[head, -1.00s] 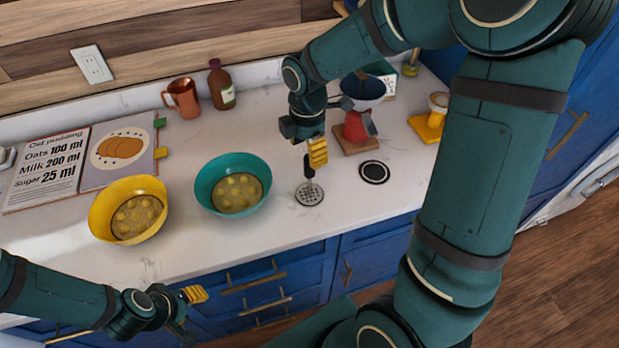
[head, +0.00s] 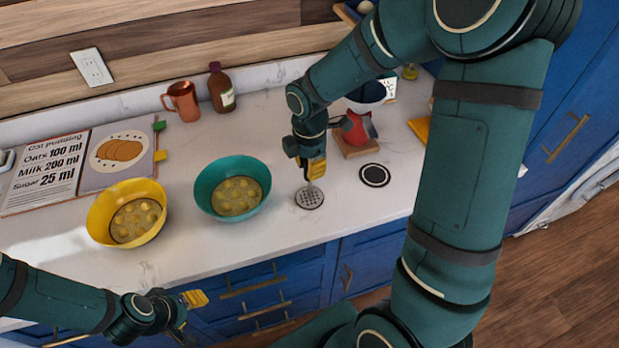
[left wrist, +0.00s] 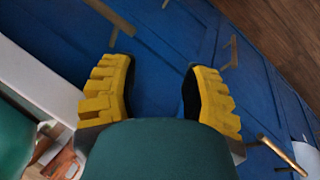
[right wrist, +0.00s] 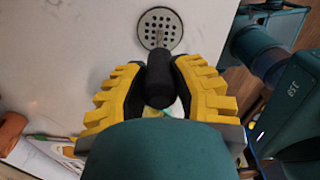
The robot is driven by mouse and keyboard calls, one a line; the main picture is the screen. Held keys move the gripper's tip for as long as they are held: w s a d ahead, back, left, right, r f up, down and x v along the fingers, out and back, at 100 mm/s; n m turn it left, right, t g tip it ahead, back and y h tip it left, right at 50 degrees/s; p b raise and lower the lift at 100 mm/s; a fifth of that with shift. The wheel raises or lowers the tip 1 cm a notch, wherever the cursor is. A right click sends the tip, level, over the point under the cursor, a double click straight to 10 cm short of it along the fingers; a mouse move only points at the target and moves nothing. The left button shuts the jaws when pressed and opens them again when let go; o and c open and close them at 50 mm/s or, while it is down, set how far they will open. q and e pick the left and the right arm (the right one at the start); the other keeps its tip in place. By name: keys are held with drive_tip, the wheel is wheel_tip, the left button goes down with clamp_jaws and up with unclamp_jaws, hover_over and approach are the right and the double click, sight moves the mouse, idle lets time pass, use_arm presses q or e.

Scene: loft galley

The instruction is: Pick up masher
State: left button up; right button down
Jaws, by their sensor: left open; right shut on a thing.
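The masher (head: 309,197) has a round perforated metal plate and a dark handle (right wrist: 160,80). Its plate is at the counter, right of the teal bowl; I cannot tell if it touches. My right gripper (head: 314,170) is above it, shut on the handle, with the yellow pads on both sides in the right wrist view (right wrist: 160,85). In the head view the pads hide most of the handle. My left gripper (head: 195,298) is open and empty in front of the blue drawers, and its spread pads show in the left wrist view (left wrist: 157,95).
A teal bowl (head: 206,197) and a yellow bowl (head: 100,217) hold yellowish lumps. A black round disc (head: 374,174) lies right of the masher. A red object (head: 358,128), copper mug (head: 183,101), brown bottle (head: 221,88) and recipe book (head: 45,175) stand or lie farther back.

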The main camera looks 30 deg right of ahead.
use_arm(q)
drive_tip(key=shift+r+p, duration=0.6)
drive_tip(key=shift+r, duration=0.05)
use_arm(e)
wheel_tip(320, 180, up, 10)
drive_tip(key=shift+r, duration=0.1)
